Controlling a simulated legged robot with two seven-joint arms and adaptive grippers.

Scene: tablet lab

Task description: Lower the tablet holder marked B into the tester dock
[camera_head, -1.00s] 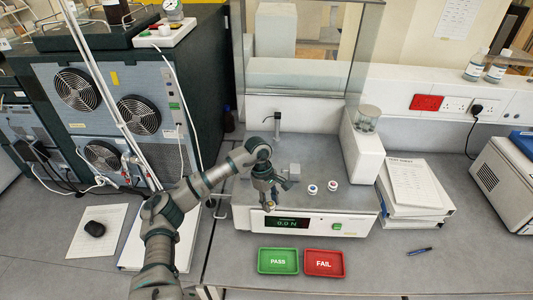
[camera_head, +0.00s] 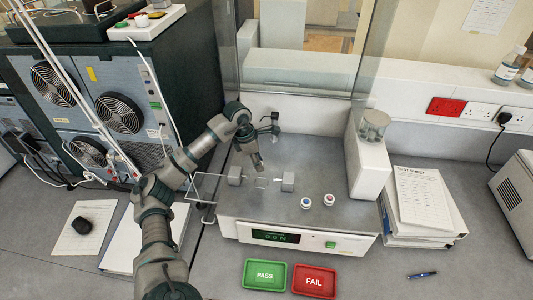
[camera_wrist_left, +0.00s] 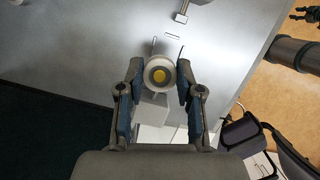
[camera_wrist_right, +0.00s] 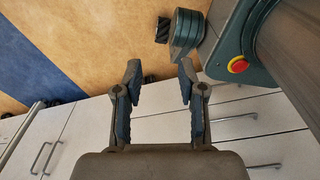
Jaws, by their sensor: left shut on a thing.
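My left gripper (camera_head: 259,166) hangs over the rear left of the white tester (camera_head: 352,241). In the left wrist view its fingers (camera_wrist_left: 160,78) are shut on a round white tablet holder (camera_wrist_left: 149,66) with a yellow centre. No letter B is readable on it. What looks like the tester dock (camera_head: 261,183) is a small square between two grey blocks, just below and in front of the gripper. The held holder appears above the tester top, apart from the dock. My right gripper (camera_wrist_right: 160,76) is open and empty, away from the tester, in the right wrist view.
Two small holders, one blue-ringed (camera_head: 306,203) and one red-ringed (camera_head: 329,200), stand right of the dock. The PASS tray (camera_head: 264,288) and FAIL tray (camera_head: 315,293) lie in front.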

